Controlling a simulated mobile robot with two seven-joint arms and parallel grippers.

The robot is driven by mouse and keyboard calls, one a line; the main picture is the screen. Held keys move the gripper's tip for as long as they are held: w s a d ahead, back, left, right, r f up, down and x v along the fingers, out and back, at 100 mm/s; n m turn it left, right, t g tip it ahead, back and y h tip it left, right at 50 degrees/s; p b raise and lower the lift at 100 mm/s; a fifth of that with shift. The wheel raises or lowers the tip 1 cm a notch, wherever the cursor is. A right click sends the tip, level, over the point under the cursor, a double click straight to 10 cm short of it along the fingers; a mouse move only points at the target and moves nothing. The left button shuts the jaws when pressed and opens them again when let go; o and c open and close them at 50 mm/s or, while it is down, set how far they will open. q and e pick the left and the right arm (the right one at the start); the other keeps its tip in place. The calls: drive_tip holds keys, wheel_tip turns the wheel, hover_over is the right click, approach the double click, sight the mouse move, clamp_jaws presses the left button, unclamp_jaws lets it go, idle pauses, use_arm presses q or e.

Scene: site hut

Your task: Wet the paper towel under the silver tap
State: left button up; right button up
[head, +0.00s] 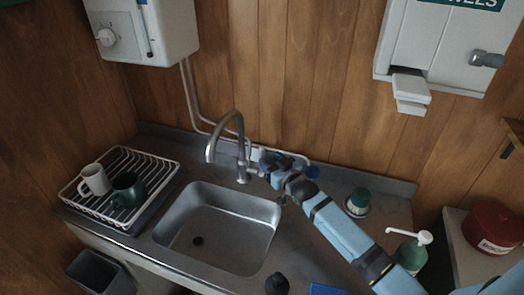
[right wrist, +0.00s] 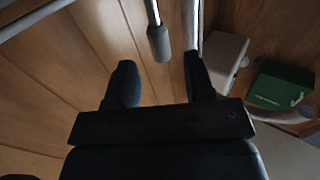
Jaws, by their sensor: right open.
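The silver tap (head: 213,143) arches over the steel sink (head: 184,240); no water stream shows. My right gripper (head: 258,162) is beside the tap's base, on its right. In the right wrist view my right gripper (right wrist: 160,75) is open, and a grey rod end (right wrist: 159,43), perhaps the tap's lever, hangs just beyond and between the fingers, with nothing gripped. A towel dispenser (head: 432,50) is on the wall, with a pale piece (head: 411,92) sticking out below; I cannot tell whether that is the paper towel. My left gripper is out of view.
A dish rack (head: 152,158) with a white mug (head: 94,178) and a dark green mug (head: 128,190) stands left of the sink. A green-capped container (head: 358,201) and a pump bottle (head: 409,254) stand right. Pipes (head: 190,95) run down the wall behind the tap.

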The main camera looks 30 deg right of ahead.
sight(264, 154)
drive_tip(key=w, duration=0.5)
drive_tip(key=shift+w+a, duration=0.2)
drive_tip(key=shift+a, duration=0.1)
clamp_jaws()
